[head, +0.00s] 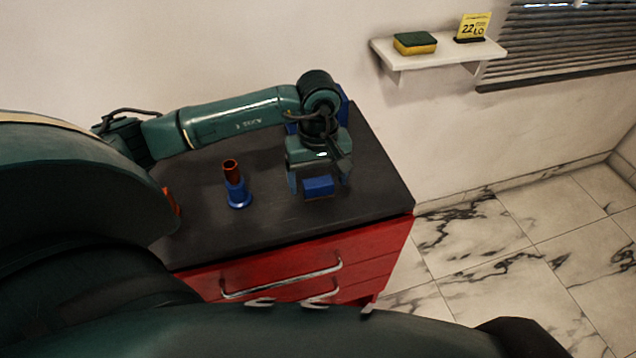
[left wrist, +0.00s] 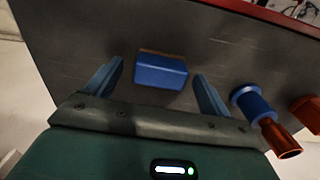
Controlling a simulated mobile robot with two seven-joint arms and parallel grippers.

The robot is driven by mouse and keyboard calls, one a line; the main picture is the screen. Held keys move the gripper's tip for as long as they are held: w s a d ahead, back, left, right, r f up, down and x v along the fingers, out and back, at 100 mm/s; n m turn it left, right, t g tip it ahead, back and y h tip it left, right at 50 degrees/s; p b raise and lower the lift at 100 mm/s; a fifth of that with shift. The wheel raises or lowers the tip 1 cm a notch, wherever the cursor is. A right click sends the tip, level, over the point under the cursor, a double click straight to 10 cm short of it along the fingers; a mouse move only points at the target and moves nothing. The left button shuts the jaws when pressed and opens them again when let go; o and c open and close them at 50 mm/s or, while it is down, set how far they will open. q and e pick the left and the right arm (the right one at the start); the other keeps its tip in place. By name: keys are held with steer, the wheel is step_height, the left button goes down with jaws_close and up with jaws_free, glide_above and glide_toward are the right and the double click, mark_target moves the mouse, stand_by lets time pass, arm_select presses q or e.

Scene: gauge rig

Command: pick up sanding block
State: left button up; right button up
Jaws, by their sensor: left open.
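The sanding block is a small blue block (head: 319,187) with a brown underside edge, lying on the dark top of the red cabinet (head: 270,222). It also shows in the left wrist view (left wrist: 161,72), where it lies between and just beyond the two fingers. My left gripper (head: 320,188) is open above and around the block, one finger on each side, with gaps visible between fingers and block. It also shows from its own camera (left wrist: 160,82). My right gripper is not in view.
A blue-based fitting with a copper-brown top (head: 236,188) stands left of the block. An orange item (head: 171,201) sits farther left, partly hidden by my body. A wall shelf (head: 440,54) holds a green-and-yellow sponge (head: 415,43) and a yellow card (head: 473,27).

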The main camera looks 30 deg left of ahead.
arm_select(q)
steer(key=shift+f, duration=0.6)
steer(key=c, duration=1.1)
steer(key=shift+r, duration=0.1)
